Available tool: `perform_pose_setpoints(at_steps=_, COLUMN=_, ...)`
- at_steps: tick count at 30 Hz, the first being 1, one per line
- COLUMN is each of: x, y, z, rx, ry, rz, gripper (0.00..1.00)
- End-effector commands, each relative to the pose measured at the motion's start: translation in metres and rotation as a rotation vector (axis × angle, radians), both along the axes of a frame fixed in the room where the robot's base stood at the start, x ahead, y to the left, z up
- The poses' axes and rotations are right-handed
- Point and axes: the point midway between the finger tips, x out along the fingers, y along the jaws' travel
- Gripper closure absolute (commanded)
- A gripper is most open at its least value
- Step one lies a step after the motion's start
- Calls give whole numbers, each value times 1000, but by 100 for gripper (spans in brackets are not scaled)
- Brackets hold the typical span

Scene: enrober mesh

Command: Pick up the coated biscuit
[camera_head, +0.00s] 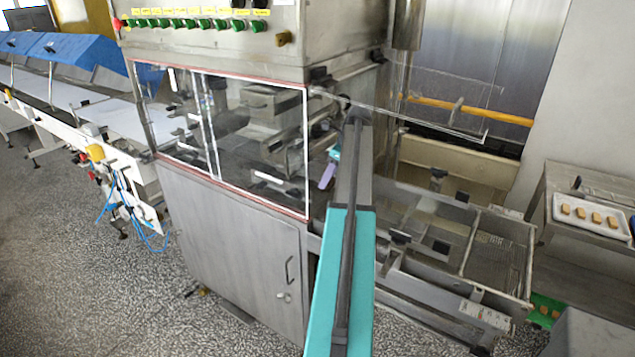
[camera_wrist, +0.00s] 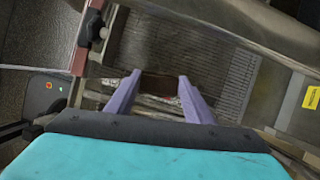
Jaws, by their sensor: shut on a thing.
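The coated biscuit (camera_wrist: 160,84) is a small dark brown block between the purple fingertips in the wrist view. My gripper (camera_wrist: 158,88) is shut on it, one finger at each side. Wire mesh shows beyond the fingers, but I cannot tell whether the biscuit touches it. In the head view my gripper (camera_head: 329,172) is at the right end of the enrober, beside its windowed housing. The biscuit cannot be made out there.
The mesh belt (camera_wrist: 185,55) runs beyond the fingers, with metal frame parts close around. The enrober housing (camera_head: 235,250) stands left of my arm. A raised clear cover (camera_head: 450,100) hangs nearby. A white tray (camera_head: 560,195) with several pale biscuits is at the right.

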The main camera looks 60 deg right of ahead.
Motion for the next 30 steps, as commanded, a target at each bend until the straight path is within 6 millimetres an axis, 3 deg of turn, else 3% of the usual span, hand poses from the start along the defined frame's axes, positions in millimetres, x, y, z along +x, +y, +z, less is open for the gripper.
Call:
perform_pose_setpoints(at_steps=6, x=-53, y=-8, z=-2, rx=-1, ry=-1, rz=-4, gripper=65)
perform_pose_setpoints(at_steps=15, x=-111, y=-18, z=-1, rx=0, ry=-1, rz=-2, gripper=65)
perform_pose_setpoints(at_steps=22, x=-133, y=-22, z=0, rx=0, ry=-1, rz=0, gripper=65)
perform_pose_setpoints(at_steps=30, x=-138, y=-23, z=0, rx=0, ry=-1, rz=1, gripper=65)
